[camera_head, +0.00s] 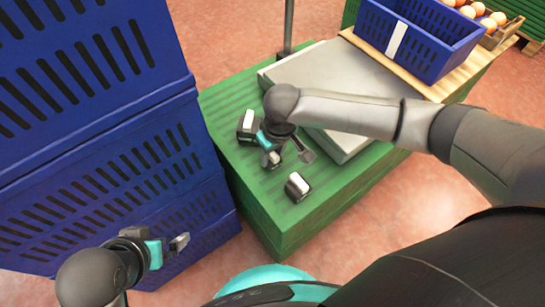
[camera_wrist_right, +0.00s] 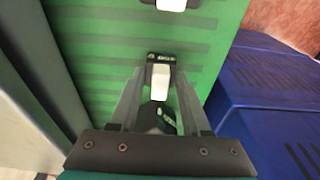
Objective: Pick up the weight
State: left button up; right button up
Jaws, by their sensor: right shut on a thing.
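Three small dark weights with white tops are at the green platform. My right gripper (camera_head: 288,155) is shut on the middle weight (camera_head: 270,158), which shows between the fingers in the right wrist view (camera_wrist_right: 160,78). I cannot tell whether this weight is clear of the platform. A second weight (camera_head: 246,122) stands farther back, and a third (camera_head: 297,187) lies nearer the platform's front edge; the third also shows at the top of the wrist view (camera_wrist_right: 172,4). My left gripper (camera_head: 167,248) is open and empty at lower left, in front of the blue crates.
The green slatted platform (camera_head: 225,100) carries a grey scale plate (camera_head: 335,75), partly hidden by my right arm. Stacked blue crates (camera_head: 90,170) stand close on the left. A blue crate (camera_head: 415,40) and oranges (camera_head: 480,12) are at the upper right.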

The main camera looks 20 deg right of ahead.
grip_shut()
jog(key=shift+r, duration=0.2)
dwell(0.3)
